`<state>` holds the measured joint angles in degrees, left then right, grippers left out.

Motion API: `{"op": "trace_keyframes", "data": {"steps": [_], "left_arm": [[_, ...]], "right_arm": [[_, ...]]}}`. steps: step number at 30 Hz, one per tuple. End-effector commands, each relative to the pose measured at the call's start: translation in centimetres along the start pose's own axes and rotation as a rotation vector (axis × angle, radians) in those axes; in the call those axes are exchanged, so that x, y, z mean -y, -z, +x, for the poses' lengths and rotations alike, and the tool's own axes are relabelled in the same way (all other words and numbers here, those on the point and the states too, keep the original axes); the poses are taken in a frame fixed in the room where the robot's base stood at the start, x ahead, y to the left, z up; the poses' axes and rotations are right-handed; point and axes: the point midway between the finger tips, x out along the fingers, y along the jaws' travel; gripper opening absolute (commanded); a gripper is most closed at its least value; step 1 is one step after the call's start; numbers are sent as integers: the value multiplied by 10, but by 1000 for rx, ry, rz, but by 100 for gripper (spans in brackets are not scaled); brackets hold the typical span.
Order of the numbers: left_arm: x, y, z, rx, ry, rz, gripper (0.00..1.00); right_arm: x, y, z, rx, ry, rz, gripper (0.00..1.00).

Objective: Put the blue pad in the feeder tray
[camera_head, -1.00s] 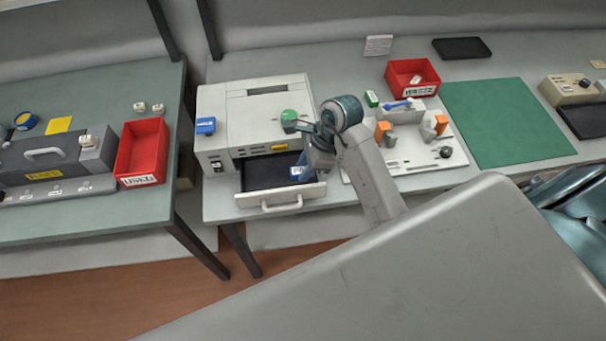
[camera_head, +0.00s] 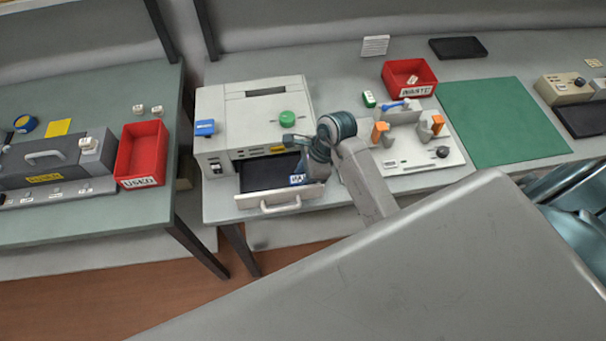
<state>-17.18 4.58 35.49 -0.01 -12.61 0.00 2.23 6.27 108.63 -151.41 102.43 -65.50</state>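The feeder tray (camera_head: 262,199) is the pulled-out drawer at the front of the beige machine (camera_head: 225,112); its inside is dark. A small blue piece with a white label (camera_head: 297,180), which looks like the blue pad, shows at the tray's right end, partly hidden by my gripper. My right gripper (camera_head: 306,172) points down over that end, close to this piece. Its fingertips are mostly hidden, so I cannot tell whether they grip it. Another blue labelled piece (camera_head: 204,128) sits at the machine's left front top edge. My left gripper is not in view.
A green knob (camera_head: 287,117) is on top of the machine. A fixture with orange parts (camera_head: 380,131) and a red WASTE bin (camera_head: 410,76) stand to the right, by a bare green mat (camera_head: 505,120). A red USED bin (camera_head: 141,152) is on the left table.

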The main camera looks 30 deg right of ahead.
Motion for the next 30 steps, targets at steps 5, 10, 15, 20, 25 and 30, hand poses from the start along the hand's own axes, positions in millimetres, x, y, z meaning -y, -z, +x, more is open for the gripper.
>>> {"op": "trace_keyframes", "data": {"steps": [5,10,15,20,25,30], "left_arm": [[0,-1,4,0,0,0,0],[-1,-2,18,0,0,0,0],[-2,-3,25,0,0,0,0],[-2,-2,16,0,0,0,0],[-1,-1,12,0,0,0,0],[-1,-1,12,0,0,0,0]], "right_arm": [[1,0,-11,-1,4,-1,35],[2,1,-44,-2,7,-5,35],[2,1,-83,-4,6,-4,35],[0,-2,-113,-3,1,-1,35],[0,-2,-123,0,0,0,35],[0,-1,-123,0,0,0,35]]}}
